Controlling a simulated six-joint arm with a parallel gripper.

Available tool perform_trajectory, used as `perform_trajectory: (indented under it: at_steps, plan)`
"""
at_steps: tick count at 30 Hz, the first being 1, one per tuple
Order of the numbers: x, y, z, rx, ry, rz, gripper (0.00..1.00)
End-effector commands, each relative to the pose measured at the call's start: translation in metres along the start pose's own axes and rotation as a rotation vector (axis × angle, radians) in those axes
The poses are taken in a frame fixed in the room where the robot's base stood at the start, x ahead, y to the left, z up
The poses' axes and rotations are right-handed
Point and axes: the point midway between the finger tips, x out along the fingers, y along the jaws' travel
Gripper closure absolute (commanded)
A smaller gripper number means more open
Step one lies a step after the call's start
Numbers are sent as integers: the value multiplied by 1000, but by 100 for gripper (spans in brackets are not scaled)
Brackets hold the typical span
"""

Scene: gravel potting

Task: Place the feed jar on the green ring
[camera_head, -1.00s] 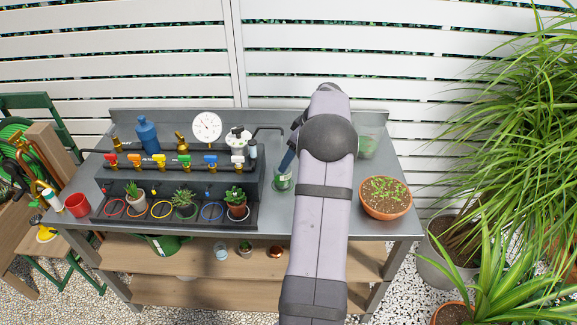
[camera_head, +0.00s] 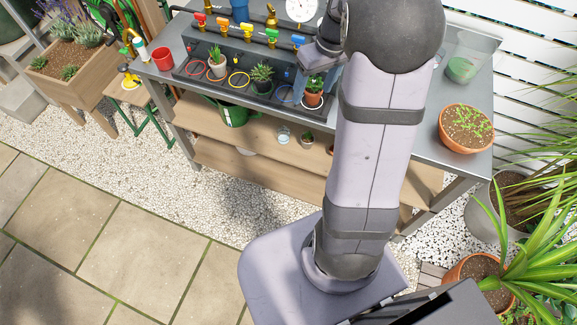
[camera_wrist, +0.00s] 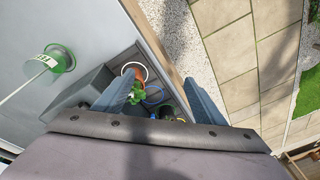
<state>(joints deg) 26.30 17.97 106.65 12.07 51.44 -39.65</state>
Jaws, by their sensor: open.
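The feed jar (camera_wrist: 62,57) stands on the grey bench beside the dark rack in the wrist view, seen from above, with a green band and a white label.
The rack also has a red ring (camera_head: 194,66), a yellow ring (camera_head: 238,80) and a blue ring (camera_head: 285,93). Coloured valves (camera_head: 247,31) line the pipe behind. A red cup (camera_head: 162,58) stands left, a seedling bowl (camera_head: 466,128) right.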

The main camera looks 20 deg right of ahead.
Motion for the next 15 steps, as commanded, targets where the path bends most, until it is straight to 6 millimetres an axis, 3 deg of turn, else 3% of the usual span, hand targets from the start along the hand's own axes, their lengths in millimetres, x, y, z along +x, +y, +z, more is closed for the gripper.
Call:
perform_trajectory:
  at_steps: [1,6,10,15]
  plan:
    - [2,-32,13,1,-27,4,36]
    - [14,-104,69,47,-94,41,36]
    - [21,-136,110,71,-125,71,36]
    - [28,-156,146,92,-144,97,36]
